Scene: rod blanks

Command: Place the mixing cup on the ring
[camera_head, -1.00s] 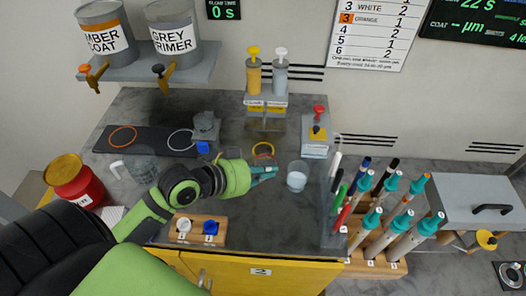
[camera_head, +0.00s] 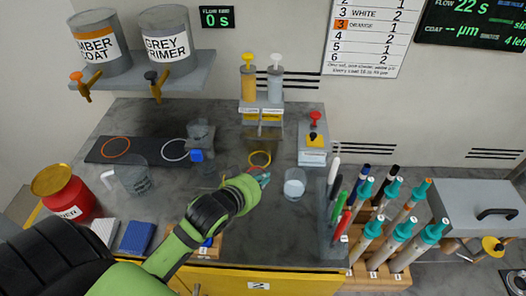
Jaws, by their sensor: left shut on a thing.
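A clear cup (camera_head: 294,186) with pale contents stands on the grey worktop, right of my left gripper (camera_head: 265,177). The gripper points up and right. A gap shows between the fingertips and this cup. A yellow ring (camera_head: 260,168) lies just beyond the fingers, in front of the two pumps. An orange ring (camera_head: 116,156) and a white ring (camera_head: 165,153) lie on a dark mat (camera_head: 138,157) at left. Which clear vessel is the mixing cup, I cannot tell. My right gripper is not in view.
A clear jug (camera_head: 132,181) stands before the mat. A small stand with a blue front (camera_head: 197,155) is beside the white ring. A red can (camera_head: 66,195) is at left. Pens and teal-topped rods (camera_head: 403,229) crowd the right. Two pumps (camera_head: 262,85) stand at the back.

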